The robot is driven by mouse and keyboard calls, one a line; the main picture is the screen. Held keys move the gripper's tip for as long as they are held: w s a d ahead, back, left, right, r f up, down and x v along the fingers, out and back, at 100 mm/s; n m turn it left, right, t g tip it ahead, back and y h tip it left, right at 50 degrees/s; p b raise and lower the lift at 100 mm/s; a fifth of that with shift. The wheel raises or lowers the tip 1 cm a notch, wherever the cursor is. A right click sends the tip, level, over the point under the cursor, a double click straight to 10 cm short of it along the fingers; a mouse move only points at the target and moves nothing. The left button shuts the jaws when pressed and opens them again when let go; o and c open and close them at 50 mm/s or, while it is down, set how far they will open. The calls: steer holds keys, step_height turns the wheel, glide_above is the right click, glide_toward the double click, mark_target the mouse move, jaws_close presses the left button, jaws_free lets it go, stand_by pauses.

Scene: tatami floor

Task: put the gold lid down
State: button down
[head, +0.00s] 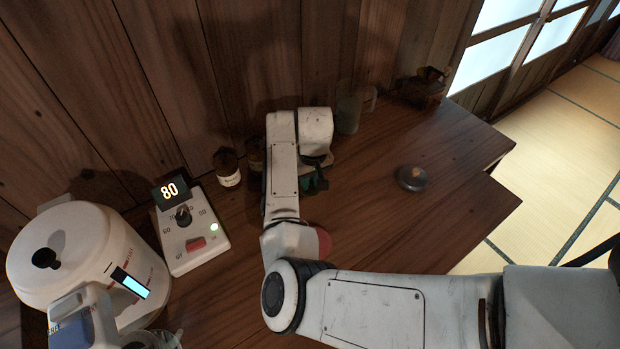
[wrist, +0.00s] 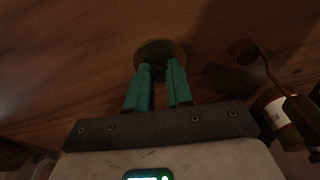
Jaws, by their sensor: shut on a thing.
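The gold lid (wrist: 158,50) is a dull gold disc at the tips of my green fingers in the wrist view. My gripper (wrist: 160,72) is shut on it from above, probably by its knob, which the fingers hide. The lid is over the brown wood counter; I cannot tell whether it touches the wood. In the head view my gripper (head: 315,185) is low over the middle of the counter (head: 365,220), partly hidden by my arm, and the lid cannot be made out there.
A labelled jar (head: 228,168) stands left of my gripper; a labelled jar (wrist: 280,115) is also at right in the wrist view. A glass vessel (head: 348,108) and grinder (head: 424,88) stand behind. A grey round thing (head: 411,178) is right. A control box (head: 187,230) and white kettle (head: 85,260) are left.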

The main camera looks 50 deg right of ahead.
mark_target(312, 191)
steer(key=shift+f, duration=0.15)
steer(key=c, duration=1)
jaws_free()
steer(key=r, duration=0.4)
steer(key=s+r, duration=0.1)
steer(key=r, duration=0.7)
steer(key=shift+s+a+r+b, duration=0.15)
steer(key=shift+a+b, duration=0.15)
steer(key=shift+b, duration=0.05)
